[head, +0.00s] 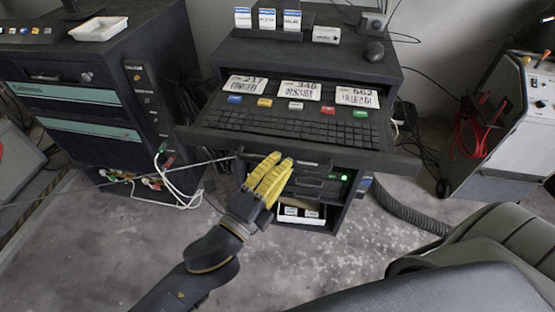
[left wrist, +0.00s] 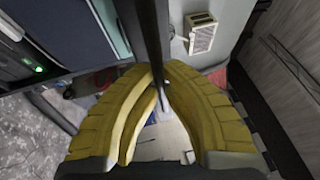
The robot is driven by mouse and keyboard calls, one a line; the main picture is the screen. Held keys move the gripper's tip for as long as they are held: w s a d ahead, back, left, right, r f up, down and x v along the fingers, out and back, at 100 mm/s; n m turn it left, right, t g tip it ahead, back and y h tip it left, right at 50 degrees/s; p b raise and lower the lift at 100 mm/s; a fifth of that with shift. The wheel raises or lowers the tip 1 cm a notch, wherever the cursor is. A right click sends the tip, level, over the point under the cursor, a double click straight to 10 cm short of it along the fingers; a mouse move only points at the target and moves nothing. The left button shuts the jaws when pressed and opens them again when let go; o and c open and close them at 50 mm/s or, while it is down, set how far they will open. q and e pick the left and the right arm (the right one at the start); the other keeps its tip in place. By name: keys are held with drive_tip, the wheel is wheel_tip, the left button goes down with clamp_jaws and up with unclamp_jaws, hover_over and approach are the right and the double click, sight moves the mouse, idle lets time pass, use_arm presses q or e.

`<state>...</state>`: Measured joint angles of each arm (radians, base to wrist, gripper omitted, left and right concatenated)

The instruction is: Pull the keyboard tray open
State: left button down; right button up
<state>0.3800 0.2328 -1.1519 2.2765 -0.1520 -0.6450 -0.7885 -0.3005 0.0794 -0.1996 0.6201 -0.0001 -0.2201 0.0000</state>
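The keyboard tray (head: 400,162) stands pulled out from the dark cabinet in the head view, with a black keyboard (head: 285,122) on it. My left gripper (head: 283,160), with yellow fingers, is at the tray's front edge, left of its middle. In the left wrist view, the yellow fingers (left wrist: 160,72) close in on both sides of a dark, thin bar (left wrist: 146,35), which looks like the tray's front edge or handle. The exact contact is partly hidden by the fingers. My right gripper is in neither view.
Number cards (head: 300,90) and small coloured blocks lie behind the keyboard. Below the tray are drawers and an open white drawer (head: 318,224). A second cabinet (head: 90,95) with cables stands left. A chair (head: 500,240) is at lower right.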

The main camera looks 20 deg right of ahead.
use_arm(q)
drive_tip(key=shift+r, duration=0.15)
drive_tip(key=c, duration=1.5)
unclamp_jaws()
drive_tip(key=shift+a, duration=0.1)
drive_tip(key=v, duration=1.2)
